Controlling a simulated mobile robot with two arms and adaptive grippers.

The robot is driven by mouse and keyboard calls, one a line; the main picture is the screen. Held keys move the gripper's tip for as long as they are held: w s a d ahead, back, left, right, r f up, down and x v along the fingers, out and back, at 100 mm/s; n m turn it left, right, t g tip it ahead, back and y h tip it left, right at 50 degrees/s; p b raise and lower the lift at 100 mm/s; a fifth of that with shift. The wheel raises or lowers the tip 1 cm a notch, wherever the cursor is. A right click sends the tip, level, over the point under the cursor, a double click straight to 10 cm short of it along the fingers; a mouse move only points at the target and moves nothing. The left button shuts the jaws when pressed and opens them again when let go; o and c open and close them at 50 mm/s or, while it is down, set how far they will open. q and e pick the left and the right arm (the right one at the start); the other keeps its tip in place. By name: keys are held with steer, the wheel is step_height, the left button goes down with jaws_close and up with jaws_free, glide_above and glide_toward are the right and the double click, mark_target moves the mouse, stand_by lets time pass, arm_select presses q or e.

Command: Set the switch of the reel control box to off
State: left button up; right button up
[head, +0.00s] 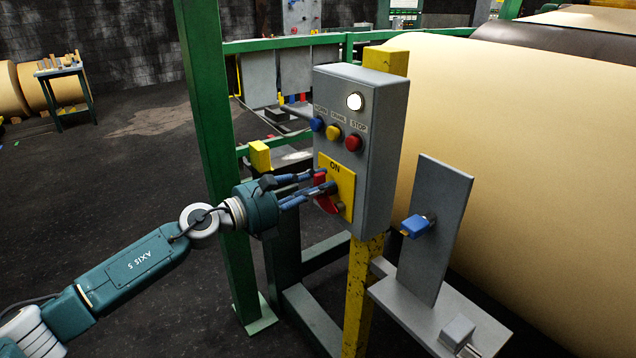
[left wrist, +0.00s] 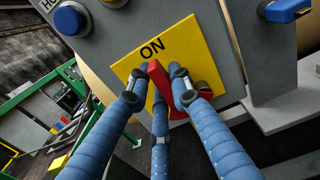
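The grey reel control box (head: 384,140) stands on a yellow post. Its yellow switch plate (head: 342,176) reads ON near the top; no OFF label is visible. The red switch handle (head: 326,204) is partly hidden by my fingers. In the left wrist view the handle (left wrist: 157,77) has one end just below the ON lettering, and more red extends to the lower right behind a finger. My left gripper (head: 328,182) is at the plate, its fingers bent inward around the handle and apparently touching it; it also shows in the left wrist view (left wrist: 159,84). My right gripper is out of view.
Blue, yellow and red buttons (head: 334,132) and a lit white lamp (head: 355,101) sit above the plate. A green post (head: 215,150) stands close to my left arm. A grey bracket with a blue knob (head: 417,226) and a large paper roll (head: 530,150) are at the right.

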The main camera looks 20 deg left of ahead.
arm_select(q)
jaws_close()
steer(key=shift+n, duration=0.3)
steer(key=n, duration=0.1)
steer(key=n+p, duration=0.1)
steer(key=n, duration=0.1)
steer(key=shift+w+a+f+n+p, duration=0.1)
steer(key=shift+w+a+n+p, duration=0.2)
steer(key=shift+p, duration=0.1)
steer(key=n, duration=0.1)
steer(key=n+p, duration=0.1)
steer(key=n, duration=0.2)
steer(key=shift+w+a+f+n+p, duration=0.15)
steer(key=shift+a+f+n+p, duration=0.15)
steer(key=shift+p, duration=0.1)
steer(key=n+p, duration=0.1)
steer(key=n, duration=0.1)
steer(key=f+n+p, duration=0.1)
steer(key=n, duration=0.2)
steer(key=shift+w+a, duration=0.15)
steer(key=shift+f+n+p, duration=0.2)
steer(key=shift+n+p, duration=0.3)
steer(key=shift+n, duration=0.55)
steer(key=shift+f+n+p, duration=0.15)
steer(key=shift+n+p, duration=0.3)
steer(key=shift+n, duration=0.6)
steer(key=shift+f, duration=0.1)
